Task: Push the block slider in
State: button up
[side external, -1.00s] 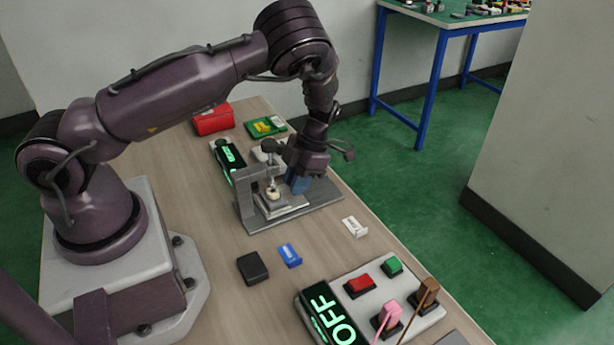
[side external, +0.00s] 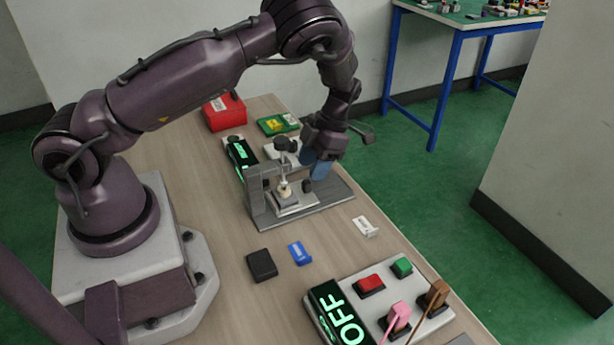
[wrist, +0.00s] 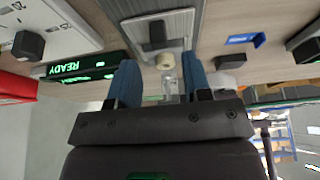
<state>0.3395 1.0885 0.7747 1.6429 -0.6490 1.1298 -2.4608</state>
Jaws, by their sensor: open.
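The block slider fixture (side external: 262,215) is a grey metal base with an upright frame. It carries a light plate (side external: 293,203) with a dark knob (side external: 307,186), and a rod with a pale tip stands at the frame. My gripper (side external: 318,170) is above the fixture's right part, its blue fingers pointing down, apart from the knob as far as I can tell. In the wrist view my gripper (wrist: 160,66) has its two blue fingers spread with nothing held between them. The plate and dark knob (wrist: 157,34) show beyond the fingertips there.
An OFF panel (side external: 338,312) with buttons and levers stands at the front. A black block (side external: 261,265), a blue piece (side external: 299,253) and a white piece (side external: 365,226) lie before the fixture. A lit READY display (wrist: 80,68), a red box (side external: 224,111) and a green box (side external: 278,124) are behind.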

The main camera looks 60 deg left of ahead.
jog(key=v, duration=0.8)
jog(key=shift+r, duration=0.25)
jog(key=s+d+r+m+t+h, duration=0.1)
jog(key=s+d+r+m+t, duration=0.3)
jog(key=r+m, duration=0.5)
jog(key=s+d+r+m+t+h, duration=0.1)
jog(key=s+d+r+m, duration=0.1)
jog(key=s+r+m, duration=0.65)
jog(key=s+d+r+m+t+y, duration=0.2)
jog(key=s+m+t, duration=0.3)
jog(key=m, duration=1.3)
jog(key=s+d+r, duration=0.1)
jog(key=s, duration=0.2)
